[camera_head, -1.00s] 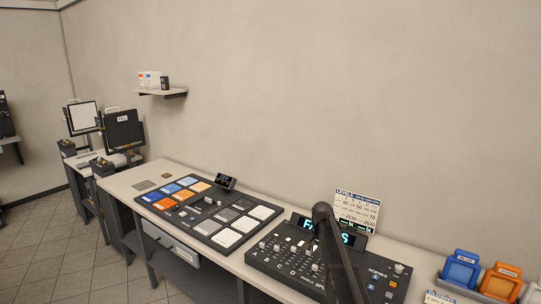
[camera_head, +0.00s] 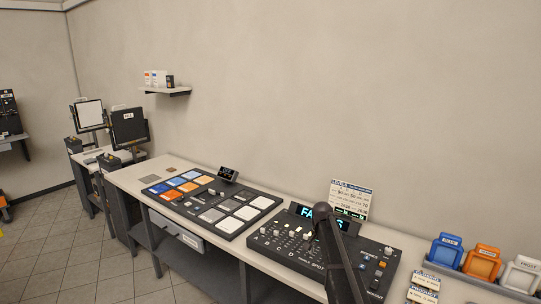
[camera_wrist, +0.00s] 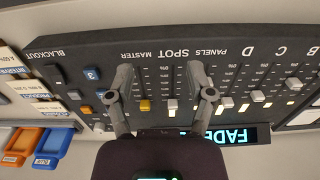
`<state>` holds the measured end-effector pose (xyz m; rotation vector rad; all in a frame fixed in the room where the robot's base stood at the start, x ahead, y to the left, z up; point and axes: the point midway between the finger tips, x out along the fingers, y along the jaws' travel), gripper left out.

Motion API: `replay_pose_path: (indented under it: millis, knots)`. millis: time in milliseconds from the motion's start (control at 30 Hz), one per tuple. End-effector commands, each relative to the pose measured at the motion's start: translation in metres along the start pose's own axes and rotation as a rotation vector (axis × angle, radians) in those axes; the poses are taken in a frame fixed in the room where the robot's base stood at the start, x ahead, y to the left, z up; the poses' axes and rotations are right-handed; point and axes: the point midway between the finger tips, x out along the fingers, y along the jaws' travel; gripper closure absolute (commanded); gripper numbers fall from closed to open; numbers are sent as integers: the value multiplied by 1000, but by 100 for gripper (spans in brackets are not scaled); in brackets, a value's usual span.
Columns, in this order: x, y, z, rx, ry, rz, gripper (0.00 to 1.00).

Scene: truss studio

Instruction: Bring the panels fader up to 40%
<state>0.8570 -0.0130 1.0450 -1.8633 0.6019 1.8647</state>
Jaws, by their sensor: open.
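The dark fader console (camera_head: 290,250) stands on the bench in the head view, partly hidden behind my arm. The wrist view shows it upside down, with columns marked MASTER, SPOT, PANELS, D, C and B. The PANELS label (camera_wrist: 208,52) lies just right of my right finger. A pale knob (camera_wrist: 219,110) beside that finger seems to be the panels fader, partly covered; its exact level cannot be read. The spot knob (camera_wrist: 172,104) and yellow master knob (camera_wrist: 145,105) show between the fingers. My gripper (camera_wrist: 160,68) is open and empty over the console.
A lit FADERS display (camera_wrist: 227,135) and a levels card (camera_head: 350,196) stand behind the console. Blue (camera_head: 445,249) and orange (camera_head: 482,262) trays stand at its right. A pad board (camera_head: 213,203) lies left.

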Motion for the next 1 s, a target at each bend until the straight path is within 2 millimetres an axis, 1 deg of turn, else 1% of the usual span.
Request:
replay_pose_path:
  millis: [33,267,467,567,667,767,1000]
  knots:
    - [0,0,0,0,0,0,31]
    - [8,14,19,-39,0,0,31]
    - [17,29,42,-89,0,0,31]
    - [23,39,58,-124,0,0,31]
    - [31,51,76,-164,0,0,31]
    - [40,66,100,-216,0,1,31]
    - [72,120,182,-400,0,1,31]
